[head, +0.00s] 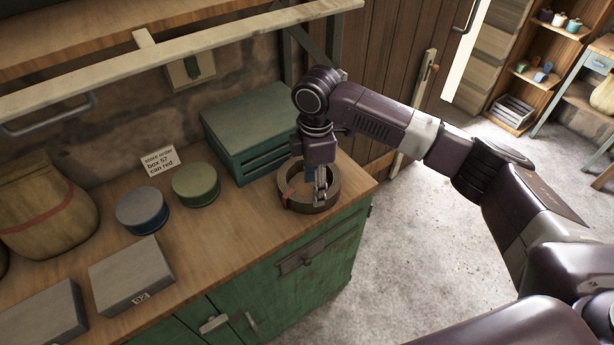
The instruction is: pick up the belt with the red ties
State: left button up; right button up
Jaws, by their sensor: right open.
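A brown coiled belt (331,187) lies on the wooden bench top near its right end. It forms a ring, and a small reddish tie (287,199) shows on its left side. My right gripper (320,199) reaches down from above, over the ring, with its fingers at the ring's near part. It is open; whether the fingers touch the belt I cannot tell. The arm and gripper hide part of the ring. My left gripper is not in view.
A green crate (247,120) stands close behind the belt. A card (159,161) stands behind the cans. A shelf rail (150,57) hangs above.

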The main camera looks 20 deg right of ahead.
jog(key=f, duration=0.1)
jog(key=f+p, duration=0.2)
jog(key=shift+s+d, duration=0.3)
jog(key=shift+d, duration=0.1)
jog(key=shift+w+f, duration=0.2)
jog(key=shift+f, duration=1.1)
jog(key=c, duration=0.5)
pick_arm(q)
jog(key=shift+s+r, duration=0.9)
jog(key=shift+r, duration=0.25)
pick_arm(e)
grip_shut()
jog(key=shift+a+r, duration=0.1)
